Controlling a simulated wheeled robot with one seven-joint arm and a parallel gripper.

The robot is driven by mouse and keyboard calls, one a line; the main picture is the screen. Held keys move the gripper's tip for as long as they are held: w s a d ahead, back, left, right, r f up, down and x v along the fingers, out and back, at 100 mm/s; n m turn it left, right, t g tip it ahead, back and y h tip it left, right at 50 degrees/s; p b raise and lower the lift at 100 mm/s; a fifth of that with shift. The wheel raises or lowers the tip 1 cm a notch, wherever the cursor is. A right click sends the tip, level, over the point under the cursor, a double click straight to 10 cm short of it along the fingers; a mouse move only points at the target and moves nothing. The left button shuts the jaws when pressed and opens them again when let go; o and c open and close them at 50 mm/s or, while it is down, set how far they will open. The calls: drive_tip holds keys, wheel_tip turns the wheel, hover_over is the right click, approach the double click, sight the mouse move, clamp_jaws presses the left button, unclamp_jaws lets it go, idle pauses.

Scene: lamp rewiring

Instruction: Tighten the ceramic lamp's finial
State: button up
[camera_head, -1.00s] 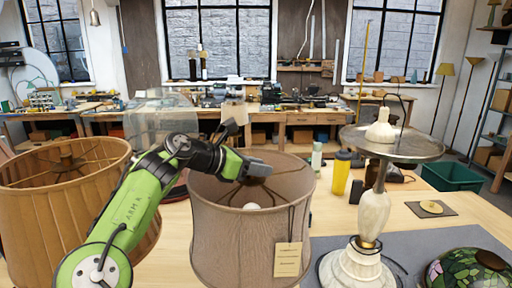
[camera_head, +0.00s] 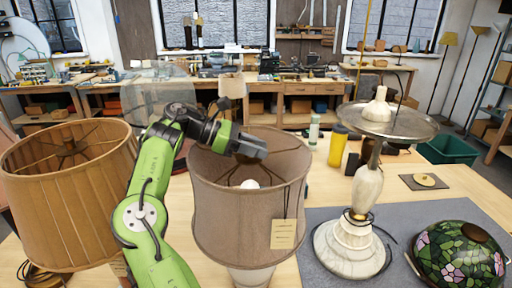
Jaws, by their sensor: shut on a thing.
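The ceramic lamp stands on the wooden table in the middle, with a grey-brown drum shade (camera_head: 238,222) and a paper tag (camera_head: 284,234) hanging on it. A bit of its pale ceramic base (camera_head: 252,276) shows below the shade. A white bulb (camera_head: 250,184) and thin dark spokes show inside the shade's open top. My gripper (camera_head: 250,150) reaches in from the left over the middle of that top and is shut on the finial. The finial itself is hidden by the jaws, so I cannot see how it sits on its thread.
A tan pleated shade (camera_head: 70,205) stands close on the left. On the right are a pale lamp with a metal dish top (camera_head: 388,122), a stained-glass shade (camera_head: 460,262) and a grey mat (camera_head: 322,262). A yellow bottle (camera_head: 337,146) stands behind.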

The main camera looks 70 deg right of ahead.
drive_tip(key=shift+r, duration=0.1)
drive_tip(key=o, duration=1)
